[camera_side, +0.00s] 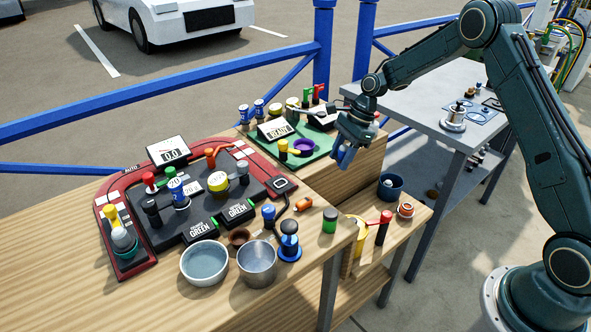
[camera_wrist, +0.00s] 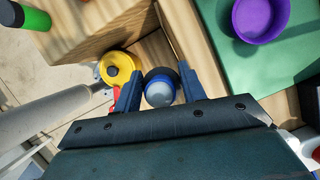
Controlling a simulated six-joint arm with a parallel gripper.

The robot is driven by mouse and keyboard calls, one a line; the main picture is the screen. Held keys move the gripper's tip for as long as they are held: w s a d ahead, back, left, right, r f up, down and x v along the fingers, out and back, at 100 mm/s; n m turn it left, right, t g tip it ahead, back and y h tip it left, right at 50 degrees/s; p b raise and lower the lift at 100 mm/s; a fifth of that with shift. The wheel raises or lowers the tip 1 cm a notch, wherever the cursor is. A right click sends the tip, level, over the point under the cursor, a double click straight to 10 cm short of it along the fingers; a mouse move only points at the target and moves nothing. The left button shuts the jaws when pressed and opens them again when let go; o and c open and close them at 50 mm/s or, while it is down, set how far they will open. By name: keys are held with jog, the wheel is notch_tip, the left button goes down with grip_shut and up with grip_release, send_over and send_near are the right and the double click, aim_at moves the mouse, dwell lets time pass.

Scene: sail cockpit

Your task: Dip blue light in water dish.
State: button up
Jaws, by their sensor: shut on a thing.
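My gripper (camera_side: 345,153) hangs above the right edge of the green mat in the side view, well to the right of the water dish. In the wrist view my gripper (camera_wrist: 159,92) has its two blue fingers shut on a small round-topped piece, the blue light (camera_wrist: 160,92), with a pale blue-grey dome and dark body. Its lower part is hidden. In the side view it is mostly hidden by the fingers. The water dish (camera_side: 205,275) is a pale round bowl at the front of the wooden table, with a bluish surface inside.
A metal cup (camera_side: 257,264) stands just right of the dish, with a blue-based plunger piece (camera_side: 289,244) beside it. The red-bordered control board (camera_side: 138,262) lies behind the dish. A purple bowl (camera_side: 304,146) sits on the green mat (camera_side: 318,150). A green cylinder (camera_side: 329,221) stands near the table's right edge.

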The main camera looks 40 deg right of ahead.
jog(key=shift+n+g, duration=0.3)
jog(key=shift+n, duration=0.4)
jog(key=a, duration=0.4)
jog(key=w+a+r, duration=0.1)
jog(key=a, duration=0.3)
jog(key=w+a, duration=0.1)
jog(key=a, duration=0.3)
jog(key=shift+w+r, duration=0.15)
jog(key=shift+r, duration=0.2)
jog(key=shift+n, duration=0.6)
jog(key=a, duration=0.3)
jog(key=a+r, duration=0.1)
jog(key=a, duration=0.7)
jog(key=shift+r, duration=0.3)
jog(key=s+a+r+n, duration=0.1)
jog(key=s+a, duration=0.3)
jog(key=a, duration=0.6)
jog(key=s+a+r+n+g, duration=0.1)
jog(key=s+a+r, duration=0.1)
jog(key=a, duration=0.8)
jog(key=shift+s+a+r, duration=0.15)
jog(key=shift+s+a, duration=0.25)
jog(key=shift+s, duration=0.45)
jog(key=shift+f, duration=0.2)
jog(key=shift+f, duration=3.65)
jog(key=shift+f, duration=0.1)
